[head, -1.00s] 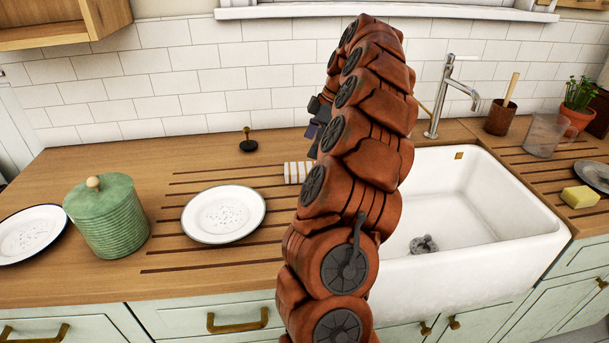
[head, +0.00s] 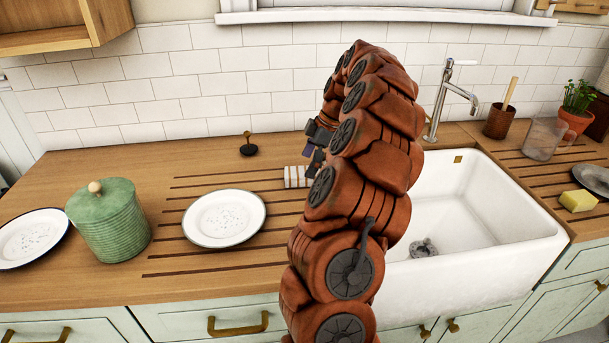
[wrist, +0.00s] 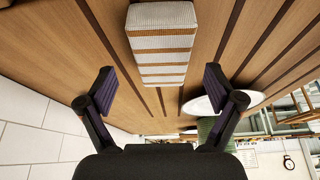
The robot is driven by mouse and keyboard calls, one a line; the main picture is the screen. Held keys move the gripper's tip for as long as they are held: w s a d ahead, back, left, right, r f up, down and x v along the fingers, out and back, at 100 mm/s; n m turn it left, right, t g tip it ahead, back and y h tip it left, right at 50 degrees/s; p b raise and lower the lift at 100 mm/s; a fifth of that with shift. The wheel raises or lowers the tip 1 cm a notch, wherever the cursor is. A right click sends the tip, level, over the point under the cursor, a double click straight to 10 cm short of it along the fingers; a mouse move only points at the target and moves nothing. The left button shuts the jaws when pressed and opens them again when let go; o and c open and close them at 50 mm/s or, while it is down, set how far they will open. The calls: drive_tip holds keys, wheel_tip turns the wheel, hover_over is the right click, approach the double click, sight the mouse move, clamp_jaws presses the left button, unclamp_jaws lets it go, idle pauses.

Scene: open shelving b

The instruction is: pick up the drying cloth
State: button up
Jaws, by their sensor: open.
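The drying cloth (head: 297,176) is a folded white cloth with brown stripes. It lies on the wooden counter left of the sink, partly hidden behind my arm in the head view. In the wrist view the cloth (wrist: 161,42) is a striped block ahead of my gripper, roughly in line with the gap between the fingers. My gripper (wrist: 159,90) is open and empty, with its two fingers spread wider than the cloth and apart from it. In the head view my gripper (head: 318,143) is partly hidden by my arm, near the cloth.
A white plate (head: 224,218) lies left of the cloth, with a green lidded jar (head: 108,221) and another plate (head: 32,237) farther left. A small black-based object (head: 248,149) stands behind. The white sink (head: 470,230) and tap (head: 440,100) are to the right. The tiled wall closes the back.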

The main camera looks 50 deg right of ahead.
drive_tip(key=shift+p+x, duration=0.35)
drive_tip(key=shift+x, duration=1.25)
drive_tip(key=shift+a, duration=0.1)
drive_tip(key=shift+f+b, duration=0.2)
drive_tip(key=shift+b, duration=0.35)
drive_tip(key=c, duration=1.2)
drive_tip(key=shift+r, duration=0.1)
drive_tip(key=shift+c, duration=0.2)
